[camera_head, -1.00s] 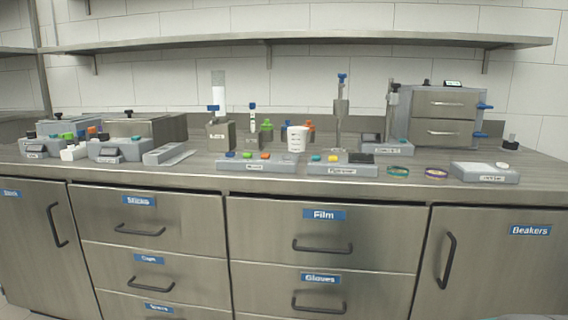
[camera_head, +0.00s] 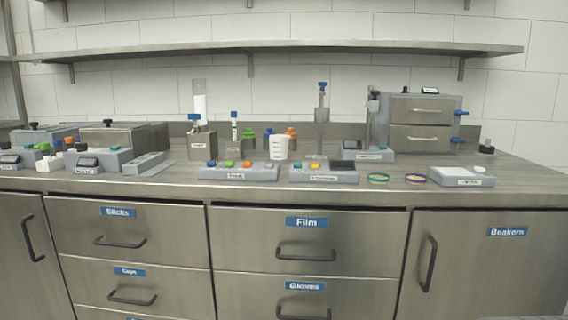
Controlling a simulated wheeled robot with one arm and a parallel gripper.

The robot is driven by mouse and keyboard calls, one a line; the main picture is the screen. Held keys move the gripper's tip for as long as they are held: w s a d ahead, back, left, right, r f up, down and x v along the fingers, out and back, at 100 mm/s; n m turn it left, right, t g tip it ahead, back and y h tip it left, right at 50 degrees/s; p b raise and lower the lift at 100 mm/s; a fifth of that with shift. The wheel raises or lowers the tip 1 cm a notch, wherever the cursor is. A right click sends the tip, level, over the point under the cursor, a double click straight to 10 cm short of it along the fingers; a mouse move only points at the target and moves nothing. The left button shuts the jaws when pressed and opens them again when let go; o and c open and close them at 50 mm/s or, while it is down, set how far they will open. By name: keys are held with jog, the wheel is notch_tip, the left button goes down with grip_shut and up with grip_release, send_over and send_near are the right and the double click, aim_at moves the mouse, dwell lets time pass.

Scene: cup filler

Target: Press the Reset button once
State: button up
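No button's label reads clearly as Reset; the print is too small. A grey button panel (camera_head: 238,175) on the counter carries a blue, a green and an orange button. A second panel (camera_head: 323,177) to its right has a teal and a yellow button and a dark patch. A low grey box (camera_head: 461,177) at the right has a white round button (camera_head: 479,170). More grey devices with dark screens and coloured knobs, such as one device (camera_head: 98,159), stand at the left. My gripper is not in view.
A white measuring cup (camera_head: 279,148) stands behind the panels, near a dispenser stand (camera_head: 322,118). Two coloured rings (camera_head: 378,178) (camera_head: 415,179) lie right of the panels. A steel drawer box (camera_head: 421,122) stands at the back right. A shelf (camera_head: 270,47) runs above the counter.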

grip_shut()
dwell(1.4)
